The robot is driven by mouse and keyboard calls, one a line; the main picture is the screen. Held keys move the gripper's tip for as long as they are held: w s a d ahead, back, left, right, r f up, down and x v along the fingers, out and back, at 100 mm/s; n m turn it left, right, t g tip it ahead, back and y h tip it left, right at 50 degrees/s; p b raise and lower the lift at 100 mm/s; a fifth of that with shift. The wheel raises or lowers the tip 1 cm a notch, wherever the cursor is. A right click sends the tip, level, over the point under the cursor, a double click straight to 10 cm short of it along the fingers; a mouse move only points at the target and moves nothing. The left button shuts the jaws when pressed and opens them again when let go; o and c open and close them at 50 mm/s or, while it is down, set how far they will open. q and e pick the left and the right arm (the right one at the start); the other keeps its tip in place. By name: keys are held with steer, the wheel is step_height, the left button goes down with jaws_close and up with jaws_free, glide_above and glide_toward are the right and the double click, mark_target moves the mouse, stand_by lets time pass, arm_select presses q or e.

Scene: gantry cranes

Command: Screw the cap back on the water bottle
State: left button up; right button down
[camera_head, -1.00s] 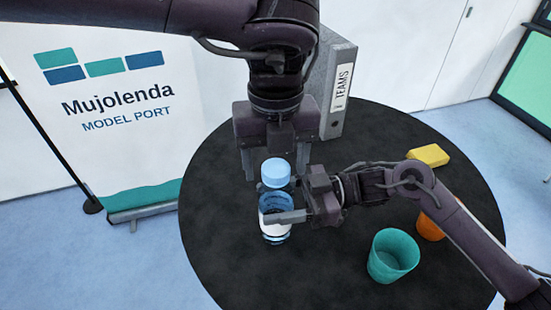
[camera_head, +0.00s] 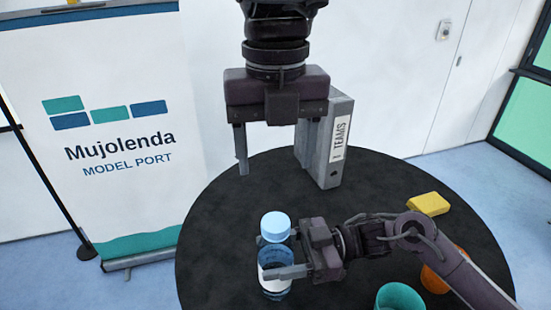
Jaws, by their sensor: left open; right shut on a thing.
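The water bottle (camera_head: 275,256) is clear blue with a white label and stands upright on the round black table. The light blue cap (camera_head: 275,226) sits on top of its neck; I cannot tell how tightly it is screwed down.
A grey binder (camera_head: 316,152) marked TEAMS stands at the table's back, close to my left gripper. A yellow block (camera_head: 428,203), an orange cup (camera_head: 436,283) and a teal cup (camera_head: 399,297) are at the right. The black table's (camera_head: 215,230) left side is clear.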

steer(key=shift+c, duration=2.1)
jaws_free()
arm_select(q)
steer(key=shift+f, duration=0.1)
arm_select(e)
steer(key=shift+d+f, duration=0.1)
steer(key=shift+d, duration=0.15)
arm_select(q)
step_height(320, 180, down, 4)
steer(key=b, duration=0.4)
steer(key=shift+f, duration=0.15)
steer(key=shift+f+b, duration=0.15)
steer(key=shift+b, duration=0.2)
arm_select(e)
steer(key=w+d, duration=0.1)
steer(key=d, duration=0.6)
steer(key=shift+w, duration=0.25)
